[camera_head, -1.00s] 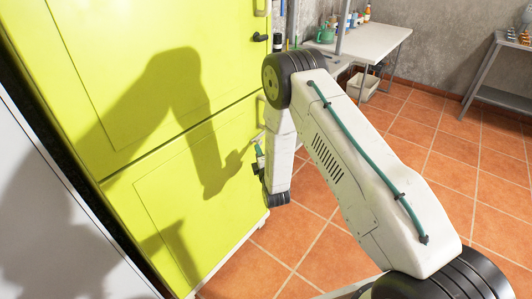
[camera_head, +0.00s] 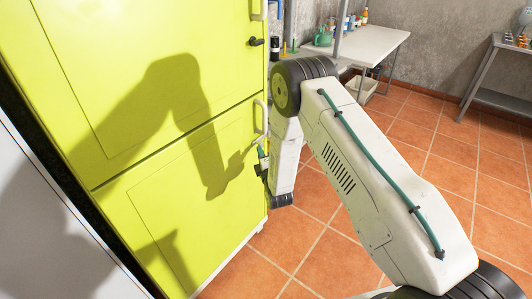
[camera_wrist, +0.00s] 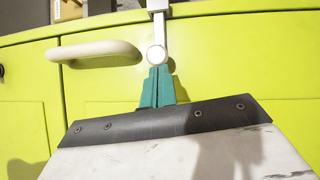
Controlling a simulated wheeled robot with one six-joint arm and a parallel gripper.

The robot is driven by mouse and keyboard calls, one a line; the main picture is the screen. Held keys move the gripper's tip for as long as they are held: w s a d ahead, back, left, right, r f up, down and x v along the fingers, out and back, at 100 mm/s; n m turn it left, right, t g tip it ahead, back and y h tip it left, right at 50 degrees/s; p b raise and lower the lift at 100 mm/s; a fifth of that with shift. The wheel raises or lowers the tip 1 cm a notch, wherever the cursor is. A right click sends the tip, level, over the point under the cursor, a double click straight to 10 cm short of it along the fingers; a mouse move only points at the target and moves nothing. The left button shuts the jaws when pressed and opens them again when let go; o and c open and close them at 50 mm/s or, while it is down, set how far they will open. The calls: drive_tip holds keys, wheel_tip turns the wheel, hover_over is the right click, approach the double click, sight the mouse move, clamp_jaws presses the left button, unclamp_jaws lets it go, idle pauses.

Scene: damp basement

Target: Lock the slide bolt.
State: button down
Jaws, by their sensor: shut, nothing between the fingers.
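The slide bolt (camera_wrist: 160,28) shows in the wrist view as a pale metal bar with a round knob (camera_wrist: 157,55) at its near end, on the yellow-green cabinet (camera_wrist: 230,60). My gripper (camera_wrist: 157,72) is shut, its teal fingers together and empty. The fingertips are right at the knob; I cannot tell if they touch it. In the head view my gripper (camera_head: 261,150) is at the right edge of the cabinet (camera_head: 150,130), by the lower door. I cannot make out the bolt in that view.
A cream handle (camera_wrist: 95,52) is just left of the knob in the wrist view. A dark latch (camera_head: 256,42) is on the upper door. A white table (camera_head: 370,45) with bottles stands behind, a metal shelf (camera_head: 495,75) at the far right. The tiled floor (camera_head: 400,130) is clear.

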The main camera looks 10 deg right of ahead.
drive_tip(key=s+a+f, duration=0.1)
drive_tip(key=s+a, duration=0.1)
drive_tip(key=s, duration=1)
drive_tip(key=shift+s+a+f, duration=0.35)
drive_tip(key=shift+s, duration=0.05)
